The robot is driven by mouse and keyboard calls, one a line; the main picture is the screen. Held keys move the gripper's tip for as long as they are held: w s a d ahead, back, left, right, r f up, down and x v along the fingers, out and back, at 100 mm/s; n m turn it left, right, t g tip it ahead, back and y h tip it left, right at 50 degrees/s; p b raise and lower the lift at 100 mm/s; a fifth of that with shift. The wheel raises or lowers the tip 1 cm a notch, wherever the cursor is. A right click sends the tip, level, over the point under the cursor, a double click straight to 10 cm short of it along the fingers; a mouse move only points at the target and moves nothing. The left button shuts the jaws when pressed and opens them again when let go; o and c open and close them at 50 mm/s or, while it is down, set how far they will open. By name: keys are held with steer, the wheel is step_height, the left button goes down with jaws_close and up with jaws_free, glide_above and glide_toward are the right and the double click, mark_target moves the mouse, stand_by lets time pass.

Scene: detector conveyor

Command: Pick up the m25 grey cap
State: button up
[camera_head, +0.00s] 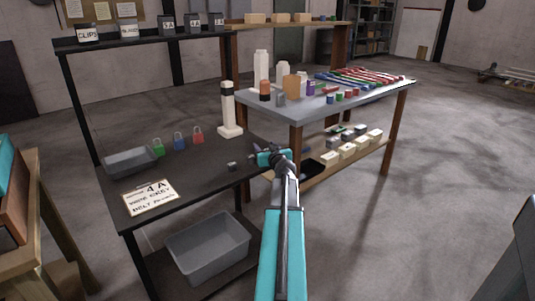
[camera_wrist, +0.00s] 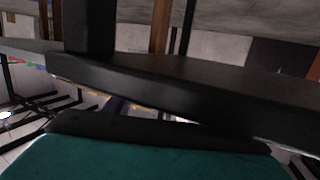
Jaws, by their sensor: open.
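A small grey piece (camera_head: 232,166), which looks like the cap, sits on the dark bench (camera_head: 200,207) near its right part. It is too small to read any m25 marking. My gripper (camera_head: 262,158) is at the right side of the dark bench, just right of the small grey piece and apart from it. It is open, and I see nothing held in it. In the wrist view a dark beam or edge (camera_wrist: 190,92) crosses the picture, and no cap shows there.
A crowded grey table (camera_head: 350,95) stands behind. Another grey bin (camera_head: 208,246) is below.

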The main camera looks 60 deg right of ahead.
steer(key=c, duration=1.1)
steer(key=shift+r, duration=0.1)
steer(key=shift+r, duration=0.85)
step_height(320, 180, up, 2)
steer(key=s, duration=0.5)
steer(key=s+b, duration=0.1)
steer(key=s, duration=0.4)
steer(key=s+d+r, duration=0.1)
steer(key=s, duration=0.5)
